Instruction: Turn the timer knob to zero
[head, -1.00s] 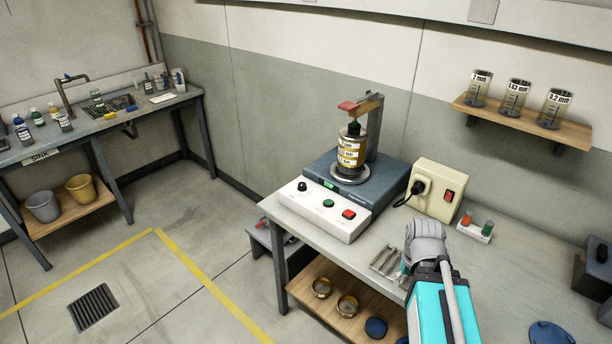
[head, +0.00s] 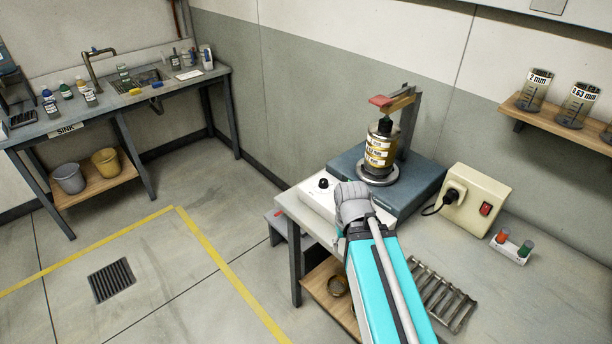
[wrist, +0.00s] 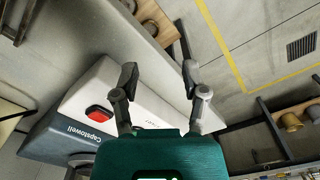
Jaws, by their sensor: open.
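The timer knob (head: 323,183) is a small black knob at the left end of the white control panel (head: 318,203) of the sieve shaker. My arm covers the panel's right part in the head view, including its buttons. In the wrist view the white panel (wrist: 130,100) lies beneath my gripper (wrist: 159,72), with a red button (wrist: 99,112) left of the fingers. The fingers are apart with nothing between them. The knob is not seen there. The fingers are hidden in the head view; my wrist is just right of the knob.
The shaker's blue base (head: 420,190) carries a sieve stack (head: 380,152) under a clamp arm. A beige socket box (head: 475,197) with a plug stands to the right. A metal rack (head: 442,297) lies on the bench. Open floor lies left of the bench.

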